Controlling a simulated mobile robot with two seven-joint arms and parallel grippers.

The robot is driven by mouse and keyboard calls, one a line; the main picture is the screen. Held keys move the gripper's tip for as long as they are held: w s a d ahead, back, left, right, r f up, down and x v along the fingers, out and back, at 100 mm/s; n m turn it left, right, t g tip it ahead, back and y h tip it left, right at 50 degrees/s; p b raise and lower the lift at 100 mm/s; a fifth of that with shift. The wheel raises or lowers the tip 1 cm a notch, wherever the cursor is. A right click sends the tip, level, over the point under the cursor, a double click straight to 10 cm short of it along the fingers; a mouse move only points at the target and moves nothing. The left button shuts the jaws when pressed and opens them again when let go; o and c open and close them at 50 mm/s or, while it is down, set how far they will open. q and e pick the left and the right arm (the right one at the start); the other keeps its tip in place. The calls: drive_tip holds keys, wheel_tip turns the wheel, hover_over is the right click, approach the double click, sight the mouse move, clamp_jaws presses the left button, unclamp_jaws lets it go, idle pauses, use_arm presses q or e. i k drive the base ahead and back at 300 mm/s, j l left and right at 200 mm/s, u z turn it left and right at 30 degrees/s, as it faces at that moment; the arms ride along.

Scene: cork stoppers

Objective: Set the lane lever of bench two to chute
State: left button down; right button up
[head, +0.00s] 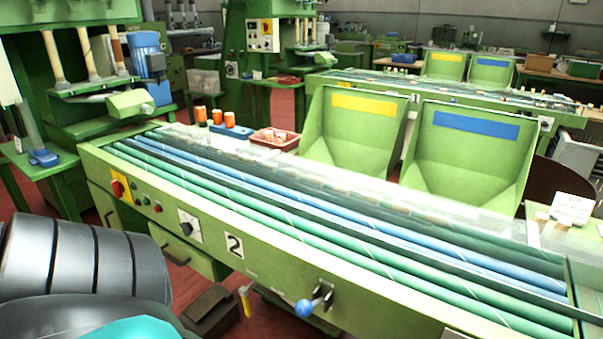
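Bench two (255,252) is a long green bench across the middle of the head view, with a white plate marked "2" (234,246) on its front panel. Green and blue rollers (330,230) run along its top. A lever with a blue ball knob (304,308) sticks out from a metal bracket (323,294) on the front panel, right of the plate. The knob lies left of and below the bracket. I cannot read any lane marks beside it. Neither gripper shows; a black ribbed part of mine fills the lower left corner.
Two green chutes, one with a yellow label (369,104) and one with a blue label (476,125), stand behind the bench. A red button (117,188) and a black rotary switch (187,227) sit on its left front.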

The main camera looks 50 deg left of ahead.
sight(303, 308)
drive_tip(key=u, duration=1.95)
drive_tip(key=z, duration=2.5)
drive_tip(key=k+j, duration=0.1)
drive_tip(key=k+u, duration=0.15)
drive_tip(key=u, duration=0.3)
drive_tip(key=k+j+u, duration=0.15)
drive_tip(key=u, duration=1.1)
